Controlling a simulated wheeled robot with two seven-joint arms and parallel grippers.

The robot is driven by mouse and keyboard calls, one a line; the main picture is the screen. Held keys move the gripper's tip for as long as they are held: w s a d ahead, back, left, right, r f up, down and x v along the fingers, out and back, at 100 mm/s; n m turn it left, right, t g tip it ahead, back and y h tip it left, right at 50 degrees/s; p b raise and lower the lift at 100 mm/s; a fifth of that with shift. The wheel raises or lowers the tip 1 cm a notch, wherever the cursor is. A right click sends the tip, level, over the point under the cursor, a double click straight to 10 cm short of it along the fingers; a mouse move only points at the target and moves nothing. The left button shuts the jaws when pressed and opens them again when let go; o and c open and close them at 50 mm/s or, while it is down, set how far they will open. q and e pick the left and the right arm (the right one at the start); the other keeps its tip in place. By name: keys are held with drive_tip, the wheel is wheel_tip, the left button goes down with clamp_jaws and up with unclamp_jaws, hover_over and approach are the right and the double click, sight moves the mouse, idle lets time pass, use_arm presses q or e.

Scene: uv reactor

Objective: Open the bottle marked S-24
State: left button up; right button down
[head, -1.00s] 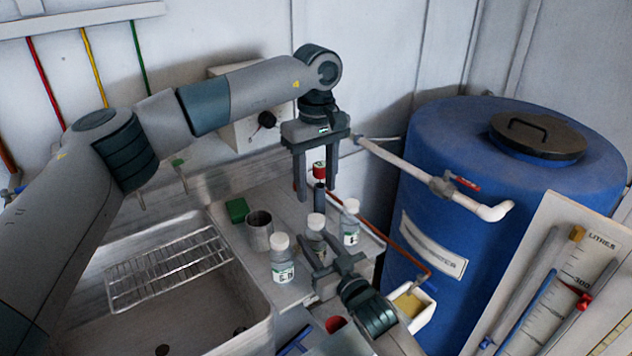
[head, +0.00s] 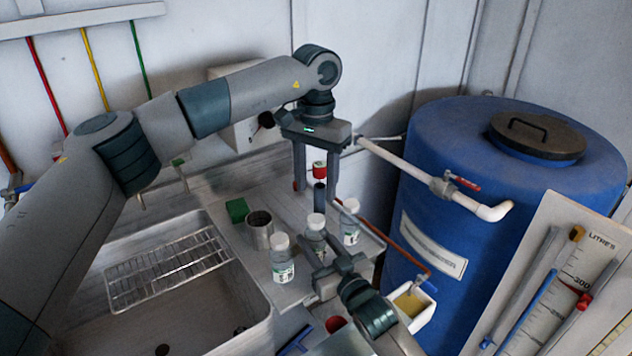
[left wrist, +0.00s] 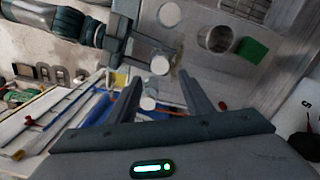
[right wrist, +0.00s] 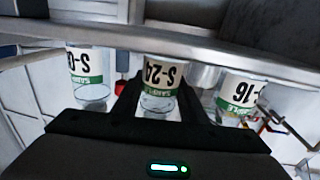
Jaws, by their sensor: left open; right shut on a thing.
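The S-24 bottle (right wrist: 160,88) is a clear bottle with a green-and-white label, upside down in the right wrist view. My right gripper (right wrist: 158,95) is shut around its body. In the head view the S-24 bottle (head: 315,236) is the middle one of three, with a white cap (head: 316,220) on it. That cap also shows in the left wrist view (left wrist: 160,64). My left gripper (head: 317,196) is open and empty, pointing down above the bottles, apart from the cap. Its fingers show in the left wrist view.
Other white-capped bottles stand on either side, left (head: 282,262) and right (head: 350,226). A metal cup (head: 260,232) and green block (head: 237,210) are behind. A red-topped dark cylinder (head: 319,170) stands behind my left fingers. The sink (head: 215,310) lies left, the blue tank (head: 440,170) right.

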sight(316, 218)
use_arm(q)
drive_tip(key=shift+f, duration=0.1)
idle(0.3)
drive_tip(key=shift+f, duration=3.9)
drive_tip(key=c, duration=1.1)
drive_tip(key=shift+c, duration=0.2)
